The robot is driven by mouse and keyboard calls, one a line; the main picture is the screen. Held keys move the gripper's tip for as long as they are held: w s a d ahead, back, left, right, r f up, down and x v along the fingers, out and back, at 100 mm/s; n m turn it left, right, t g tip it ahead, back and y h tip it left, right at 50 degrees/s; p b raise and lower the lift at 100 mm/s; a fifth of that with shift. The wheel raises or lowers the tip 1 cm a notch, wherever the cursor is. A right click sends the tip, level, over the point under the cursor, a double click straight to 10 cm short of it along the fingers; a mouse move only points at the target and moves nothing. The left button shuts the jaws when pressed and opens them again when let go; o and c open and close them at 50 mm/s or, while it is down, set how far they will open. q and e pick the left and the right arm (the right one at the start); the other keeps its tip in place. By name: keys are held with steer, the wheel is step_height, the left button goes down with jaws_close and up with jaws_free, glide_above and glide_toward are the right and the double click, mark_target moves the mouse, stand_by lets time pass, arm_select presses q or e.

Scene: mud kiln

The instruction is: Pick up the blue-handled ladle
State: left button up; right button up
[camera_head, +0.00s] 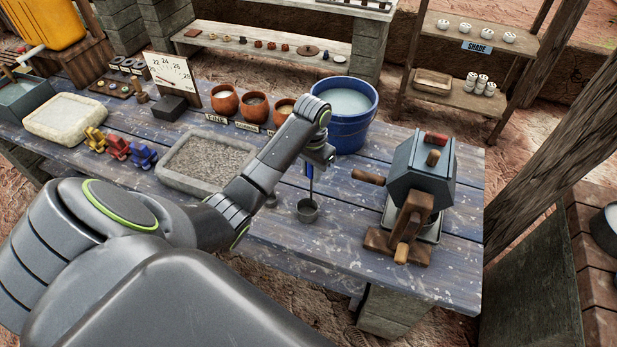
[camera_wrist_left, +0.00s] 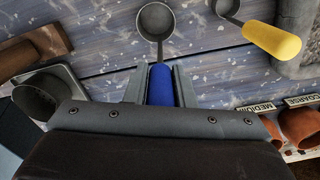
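The blue-handled ladle (camera_head: 307,211) stands upright in the head view, its grey cup low over the table (camera_head: 352,228) and its blue handle rising into my left gripper (camera_head: 313,163). In the left wrist view the ladle's round cup (camera_wrist_left: 156,20) is beyond the fingertips. The blue handle lies between the two fingers of my left gripper (camera_wrist_left: 160,72), which appear closed against its sides. Whether the cup touches the table is hard to tell. My right gripper does not show.
A yellow-handled ladle (camera_wrist_left: 272,40) lies beside it. A hexagonal drum with a crank (camera_head: 420,175) stands to the right, a blue bucket (camera_head: 345,112) behind. Clay pots (camera_head: 224,99) and a gravel tray (camera_head: 182,180) are to the left. Bare tabletop lies in front of the cup.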

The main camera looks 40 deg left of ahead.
arm_select(q)
jaws_close()
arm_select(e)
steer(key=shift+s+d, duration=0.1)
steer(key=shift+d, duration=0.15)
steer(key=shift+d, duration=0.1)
arm_select(q)
steer(key=shift+r, duration=0.1)
